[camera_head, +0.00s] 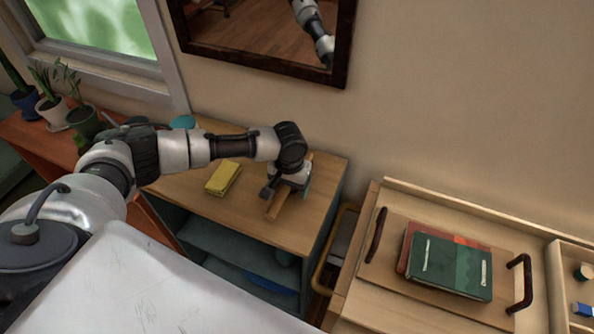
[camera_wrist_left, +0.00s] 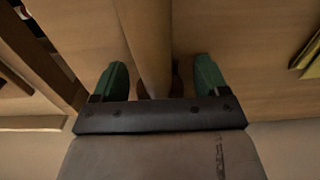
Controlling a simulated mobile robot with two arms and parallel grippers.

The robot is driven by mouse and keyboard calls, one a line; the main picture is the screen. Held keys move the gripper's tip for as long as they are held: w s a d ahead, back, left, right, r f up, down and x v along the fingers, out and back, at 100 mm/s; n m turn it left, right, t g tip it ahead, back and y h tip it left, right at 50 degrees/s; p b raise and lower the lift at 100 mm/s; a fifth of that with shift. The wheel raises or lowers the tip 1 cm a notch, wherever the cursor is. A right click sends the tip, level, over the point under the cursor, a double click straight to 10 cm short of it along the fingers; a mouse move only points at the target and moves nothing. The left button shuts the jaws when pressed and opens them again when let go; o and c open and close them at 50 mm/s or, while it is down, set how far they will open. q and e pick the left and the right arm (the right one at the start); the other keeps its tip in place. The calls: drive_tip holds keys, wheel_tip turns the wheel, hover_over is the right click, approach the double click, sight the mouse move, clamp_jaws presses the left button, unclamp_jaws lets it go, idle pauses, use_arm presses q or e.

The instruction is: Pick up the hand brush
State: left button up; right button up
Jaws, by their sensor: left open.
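The hand brush (camera_head: 277,207) lies on the wooden top of a low shelf unit, its long wooden body pointing toward the front edge. My left gripper (camera_head: 287,182) is over it and hides part of it. In the left wrist view the brush's wooden handle (camera_wrist_left: 150,40) runs between the two green fingertips of my left gripper (camera_wrist_left: 161,76). The fingers are open, one on each side of the handle, with a visible gap on the right. Whether the left finger touches it I cannot tell. My right gripper is not in view.
A yellow book (camera_head: 223,178) lies left of the brush on the shelf top (camera_head: 317,165). A wooden tray (camera_head: 385,262) with stacked books (camera_head: 450,265) is at the right. Potted plants (camera_head: 52,112) stand far left. A framed mirror (camera_head: 262,62) hangs on the wall behind.

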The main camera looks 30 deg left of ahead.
use_arm(q)
drive_tip(key=c, duration=1.2)
drive_tip(key=shift+r, duration=0.1)
drive_tip(key=shift+c, duration=0.2)
drive_tip(key=shift+r, duration=0.55)
wheel_tip(320, 180, up, 3)
drive_tip(key=shift+w+f, duration=0.1)
drive_tip(key=shift+f, duration=0.1)
drive_tip(key=d+r+b, duration=0.1)
drive_tip(key=d+r, duration=0.6)
drive_tip(key=d, duration=0.4)
drive_tip(key=shift+s+d+r+b, duration=0.15)
drive_tip(key=shift+s+d+b, duration=0.2)
drive_tip(key=shift+s+b, duration=0.05)
